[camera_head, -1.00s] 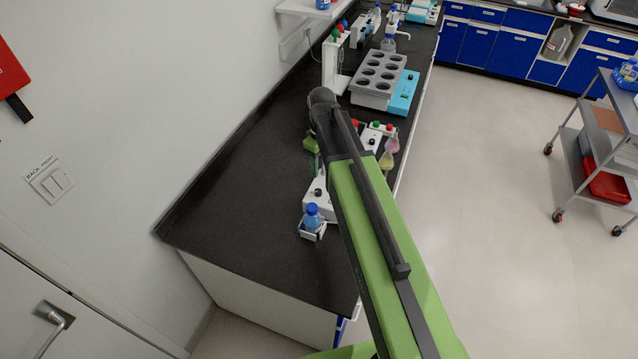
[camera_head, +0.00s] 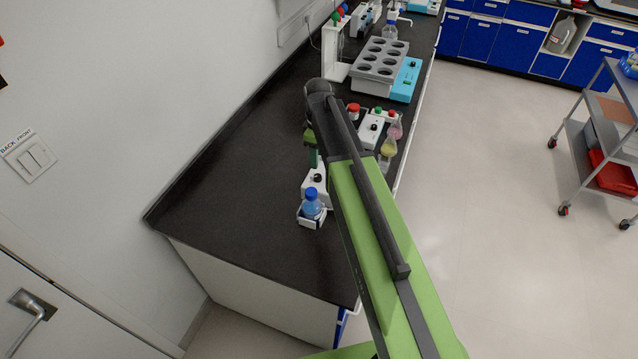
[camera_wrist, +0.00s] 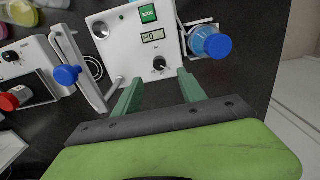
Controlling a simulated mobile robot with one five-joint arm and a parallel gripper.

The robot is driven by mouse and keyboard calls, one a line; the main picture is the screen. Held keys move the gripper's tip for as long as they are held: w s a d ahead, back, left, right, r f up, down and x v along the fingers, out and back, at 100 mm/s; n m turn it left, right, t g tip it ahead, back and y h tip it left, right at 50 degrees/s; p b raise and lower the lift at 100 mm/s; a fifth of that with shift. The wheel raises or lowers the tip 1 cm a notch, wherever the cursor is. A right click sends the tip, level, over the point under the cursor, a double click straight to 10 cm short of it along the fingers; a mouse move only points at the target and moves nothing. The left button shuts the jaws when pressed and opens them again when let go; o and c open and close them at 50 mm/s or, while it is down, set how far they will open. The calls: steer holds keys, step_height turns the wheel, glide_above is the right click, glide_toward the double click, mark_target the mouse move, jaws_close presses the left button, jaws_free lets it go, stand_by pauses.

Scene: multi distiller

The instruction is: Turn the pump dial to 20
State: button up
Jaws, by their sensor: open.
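The pump is a white box (camera_wrist: 140,55) in the wrist view, with a green label, a small display that seems to read 0, and a black dial (camera_wrist: 159,63) on its near part. In the head view the pump (camera_head: 316,180) is partly hidden by my arm. My gripper (camera_wrist: 157,85) is open in the wrist view, its two green fingers apart and pointing at the pump. The dial lies just beyond and between the fingertips, with nothing held. A green finger of it also shows beside the pump in the head view.
A blue-capped bottle (camera_wrist: 212,43) stands in a holder at the pump's right side. A blue knob (camera_wrist: 67,75) and a red cap (camera_wrist: 9,101) are on the left. In the head view the bench's front left part (camera_head: 230,180) is clear.

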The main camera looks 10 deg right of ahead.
mark_target(318, 176)
step_height(318, 176, down, 9)
steer(key=b, duration=0.7)
steer(key=shift+f+b, duration=0.1)
steer(key=shift+b, duration=0.25)
